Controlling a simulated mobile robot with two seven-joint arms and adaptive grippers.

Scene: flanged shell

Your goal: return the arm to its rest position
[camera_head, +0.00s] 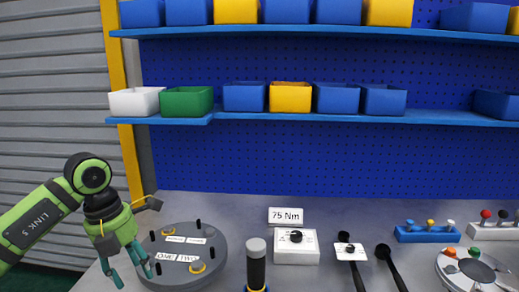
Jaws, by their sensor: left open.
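My left arm comes in from the left, green and black. My left gripper (130,271) points down with its two teal fingers apart, open and with nothing seen between them. It is at the left edge of a round dark grey flanged disc (214,243) on the table; the fingers overlap the disc's edge in the picture, and I cannot tell whether they touch it. The disc carries short black pegs, yellow rings and white labels. My right gripper is not in view.
The grey table (340,215) holds a white box with a black knob (296,247), a "75 Nm" sign (285,215), an upright black cylinder (256,265), black-handled tools (351,255), a second round plate (470,268) and a blue rack (427,234). Shelves with bins (290,97) stand behind.

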